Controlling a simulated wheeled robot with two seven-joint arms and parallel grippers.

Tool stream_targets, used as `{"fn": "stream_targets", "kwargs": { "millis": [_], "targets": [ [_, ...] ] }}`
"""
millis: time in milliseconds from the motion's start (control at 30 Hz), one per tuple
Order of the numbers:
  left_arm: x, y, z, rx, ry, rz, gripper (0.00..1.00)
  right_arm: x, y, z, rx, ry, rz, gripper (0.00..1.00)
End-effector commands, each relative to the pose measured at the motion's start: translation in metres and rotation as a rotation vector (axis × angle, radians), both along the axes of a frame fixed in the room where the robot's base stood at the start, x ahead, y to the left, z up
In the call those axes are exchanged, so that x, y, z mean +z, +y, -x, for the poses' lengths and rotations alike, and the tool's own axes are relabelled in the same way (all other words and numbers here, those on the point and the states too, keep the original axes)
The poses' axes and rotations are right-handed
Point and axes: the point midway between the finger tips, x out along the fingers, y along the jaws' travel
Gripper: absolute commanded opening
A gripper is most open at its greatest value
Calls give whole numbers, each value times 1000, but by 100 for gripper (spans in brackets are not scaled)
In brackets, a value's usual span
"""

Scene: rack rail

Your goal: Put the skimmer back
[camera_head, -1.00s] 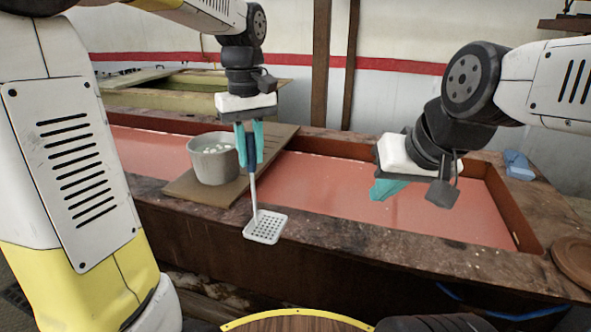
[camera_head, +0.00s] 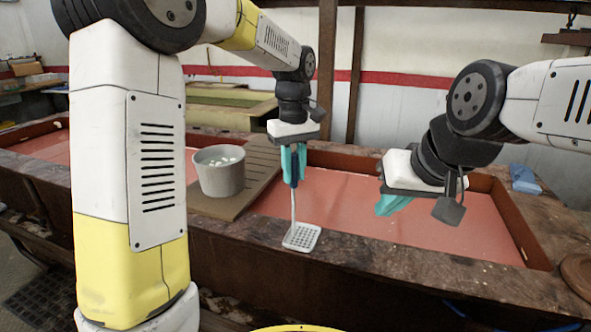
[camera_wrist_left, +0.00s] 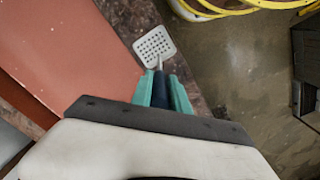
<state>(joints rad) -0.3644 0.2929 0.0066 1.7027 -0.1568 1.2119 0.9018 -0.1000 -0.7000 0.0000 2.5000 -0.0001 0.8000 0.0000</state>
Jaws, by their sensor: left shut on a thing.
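The skimmer (camera_head: 301,237) has a square, perforated pale head, a thin shaft and a dark blue handle. My left gripper (camera_head: 293,165) is shut on its handle, and the skimmer hangs head down in front of the pink-red basin. In the left wrist view the skimmer head (camera_wrist_left: 154,46) shows beyond the teal fingers of my left gripper (camera_wrist_left: 162,88), over the dark rim and floor. I cannot tell whether the head touches the rim. My right gripper (camera_head: 392,204) is over the basin at the right, with no object seen in it; its finger gap is hidden.
A grey pot (camera_head: 219,172) with pale bits inside stands on a wooden board (camera_head: 262,170) laid across the basin (camera_head: 385,221). A blue block (camera_head: 523,178) lies on the right rim. A round brown disc (camera_head: 577,272) sits at the right edge. No rack rail is clearly seen.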

Motion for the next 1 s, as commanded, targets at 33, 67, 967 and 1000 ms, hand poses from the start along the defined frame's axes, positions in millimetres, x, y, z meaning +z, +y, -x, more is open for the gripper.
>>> {"fn": "stream_targets", "kwargs": {
  "millis": [33,67,967,1000],
  "targets": [
    [0,0,0,0,-1,0,0,0,0,0,0,0,0,0],
    [0,0,0,0,-1,0,0,0,0,0,0,0,0,0],
    [42,0,-1,0,-5,2,42,0,0,0,0,0,0,0],
    [51,0,-1,0,-5,2,42,0,0,0,0,0,0,0]
  ]
}}
